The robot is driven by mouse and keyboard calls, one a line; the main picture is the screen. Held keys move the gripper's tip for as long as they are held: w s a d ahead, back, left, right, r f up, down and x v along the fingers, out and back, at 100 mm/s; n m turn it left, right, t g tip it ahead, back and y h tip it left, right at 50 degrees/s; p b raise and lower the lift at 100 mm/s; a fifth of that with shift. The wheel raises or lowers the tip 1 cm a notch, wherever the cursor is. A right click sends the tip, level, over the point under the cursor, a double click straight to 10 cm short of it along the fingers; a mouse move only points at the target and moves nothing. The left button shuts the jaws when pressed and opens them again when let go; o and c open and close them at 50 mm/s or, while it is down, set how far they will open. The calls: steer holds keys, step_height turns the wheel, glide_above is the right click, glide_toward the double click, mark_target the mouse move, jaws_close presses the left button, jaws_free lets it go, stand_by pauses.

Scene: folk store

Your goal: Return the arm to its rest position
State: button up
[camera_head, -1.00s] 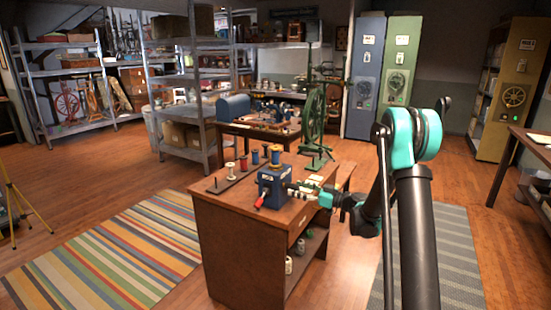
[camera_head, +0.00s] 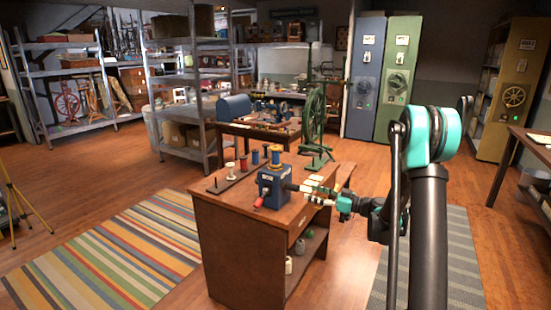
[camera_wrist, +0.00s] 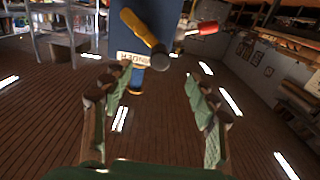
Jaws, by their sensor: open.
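My gripper (camera_head: 312,190) is above the right side of the brown wooden workbench (camera_head: 240,240), just right of the blue winder box (camera_head: 270,188). The winder box (camera_wrist: 140,25) appears upside down beyond the fingertips, with a label and a dark crank with a yellowish end. A gap shows between my gripper and the box. My arm bends at a teal elbow at the right of the head view.
A spool rack (camera_head: 232,178) stands left of the winder on the bench. A second table (camera_head: 262,133) and a green spinning wheel (camera_head: 313,120) stand behind. A table (camera_head: 530,140) is at the right edge. Striped rug (camera_head: 115,250) floor is clear.

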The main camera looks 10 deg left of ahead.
steer(key=shift+d, duration=0.1)
steer(key=s+d+f+m+g+h, duration=0.1)
steer(key=s+d+f+m+h, duration=0.2)
steer(key=s, duration=0.5)
steer(key=s+d+m+g+h, duration=0.1)
steer(key=s+d+m+h, duration=0.1)
steer(key=s+m+h, duration=0.45)
steer(key=s+d+f+m+h, duration=0.2)
steer(key=s+d+f+h, duration=0.1)
steer(key=s+d, duration=0.4)
steer(key=s+d+f+m+h, duration=0.2)
steer(key=s+d, duration=0.6)
steer(key=s, duration=0.5)
steer(key=shift+s+d+f+h, duration=0.2)
steer(key=shift+f+h, duration=0.45)
steer(key=shift+h, duration=0.6)
steer(key=shift+w+m, duration=0.1)
steer(key=shift+m, duration=0.15)
steer(key=shift+c, duration=0.3)
